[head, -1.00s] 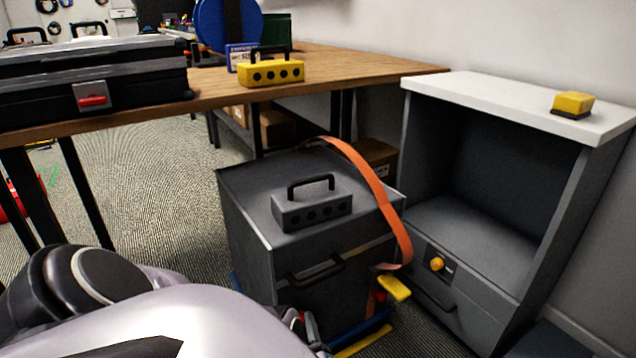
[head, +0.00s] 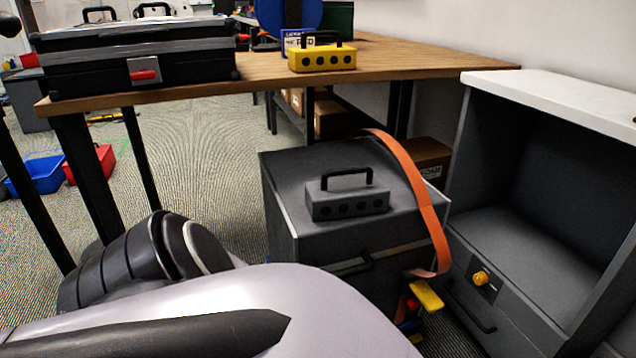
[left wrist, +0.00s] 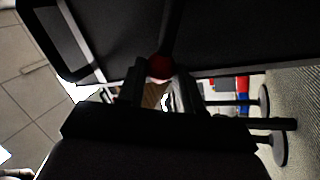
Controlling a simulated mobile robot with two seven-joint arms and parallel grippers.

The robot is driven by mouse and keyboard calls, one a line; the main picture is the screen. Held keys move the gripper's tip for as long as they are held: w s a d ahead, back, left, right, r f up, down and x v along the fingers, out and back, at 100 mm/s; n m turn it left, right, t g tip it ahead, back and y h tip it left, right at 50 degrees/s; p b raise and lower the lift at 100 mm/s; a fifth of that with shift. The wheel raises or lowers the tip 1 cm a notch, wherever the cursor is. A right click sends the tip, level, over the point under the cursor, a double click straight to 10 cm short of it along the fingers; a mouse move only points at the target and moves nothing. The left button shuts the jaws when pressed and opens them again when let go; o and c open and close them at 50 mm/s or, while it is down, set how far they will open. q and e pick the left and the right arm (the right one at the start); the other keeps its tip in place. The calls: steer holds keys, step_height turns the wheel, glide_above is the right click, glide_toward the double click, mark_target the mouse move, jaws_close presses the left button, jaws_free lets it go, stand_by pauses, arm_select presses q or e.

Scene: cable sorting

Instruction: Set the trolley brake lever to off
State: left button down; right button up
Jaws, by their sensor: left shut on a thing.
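In the left wrist view my left gripper (left wrist: 159,82) has its two dark fingers on either side of a red knob (left wrist: 159,67). It is shut on this knob, which sits at the end of a dark rod (left wrist: 173,28). The rod runs in front of a large dark panel (left wrist: 230,40). I take the rod and knob for the brake lever, but its off mark does not show. In the head view my left arm covers the bottom of the picture, and its gripper and the lever are hidden. My right gripper is not in view.
A grey cabinet (head: 285,215) carries a grey box with a handle (head: 347,203) and an orange strap (head: 417,185). A shelf unit (head: 455,205) with a yellow knob (head: 480,278) stands right. A wooden table (head: 420,67) holds a black case (head: 90,72).

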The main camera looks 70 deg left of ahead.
arm_select(q)
steer(key=shift+f, duration=0.1)
stand_by(0.4)
steer(key=c, duration=0.8)
jaws_free()
steer(key=shift+o, duration=0.2)
